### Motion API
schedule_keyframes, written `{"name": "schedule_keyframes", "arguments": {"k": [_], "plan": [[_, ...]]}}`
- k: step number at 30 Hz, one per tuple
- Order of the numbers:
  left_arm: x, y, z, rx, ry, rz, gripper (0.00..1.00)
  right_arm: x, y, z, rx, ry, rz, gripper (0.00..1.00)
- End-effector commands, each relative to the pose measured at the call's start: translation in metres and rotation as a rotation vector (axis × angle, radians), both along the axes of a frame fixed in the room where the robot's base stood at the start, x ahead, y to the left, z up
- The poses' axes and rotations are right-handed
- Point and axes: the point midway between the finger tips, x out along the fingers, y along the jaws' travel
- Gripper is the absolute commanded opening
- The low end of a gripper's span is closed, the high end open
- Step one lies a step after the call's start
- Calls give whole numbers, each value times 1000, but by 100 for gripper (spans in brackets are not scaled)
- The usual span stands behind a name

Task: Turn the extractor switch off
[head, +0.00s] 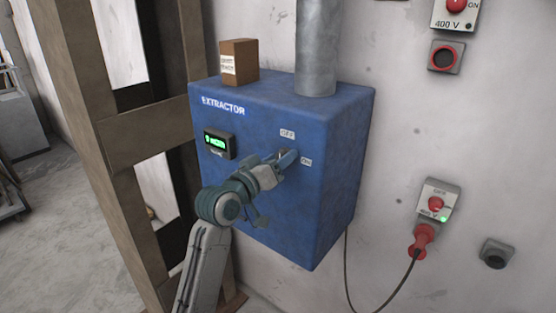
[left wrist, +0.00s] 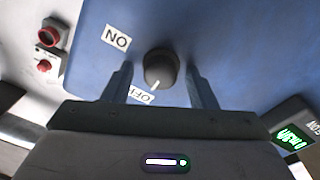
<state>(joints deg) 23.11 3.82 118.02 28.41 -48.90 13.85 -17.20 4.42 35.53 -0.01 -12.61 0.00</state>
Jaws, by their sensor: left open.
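The blue extractor box (head: 235,165) hangs on the wall in the head view, with its OFF label (head: 288,134) above the switch area and its ON label (head: 306,161) to the right. My left gripper (head: 287,158) is at the box front and largely covers the switch there. In the left wrist view the dark round switch knob (left wrist: 160,69) sits between my open fingers, with a visible gap on each side. Its white mark points down and slightly left, near the partly hidden OFF label (left wrist: 142,96). The ON label (left wrist: 117,38) is at the upper left.
A green-lit display (head: 219,144) is on the box. A brown block (head: 239,61) and a grey pipe (head: 317,45) stand on top. A wooden frame (head: 120,130) is close on the left. A red plug with a cable (head: 422,242) is on the wall at right.

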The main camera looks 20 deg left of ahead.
Motion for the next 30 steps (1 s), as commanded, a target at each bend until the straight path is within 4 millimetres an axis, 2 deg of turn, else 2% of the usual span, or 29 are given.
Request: {"name": "schedule_keyframes", "arguments": {"k": [4, 7, 13, 18, 24, 30], "plan": [[-3, 2, -2, 1, 0, 1, 52, 0, 0, -3, 0, 0, 0, 22], [-14, 6, -5, 3, -1, 1, 52, 0, -1, -10, -1, 0, 0, 22], [-53, 19, -11, 8, -2, 1, 52, 0, -3, -31, -3, 0, 1, 22], [-80, 29, -11, 6, -1, 1, 52, 0, -4, -40, -5, 0, 1, 22], [-96, 35, -9, 2, 0, 0, 52, 0, -4, -45, -4, 0, 2, 22], [-100, 36, -9, 0, 1, 0, 52, 0, -4, -46, -4, 0, 2, 22]]}}
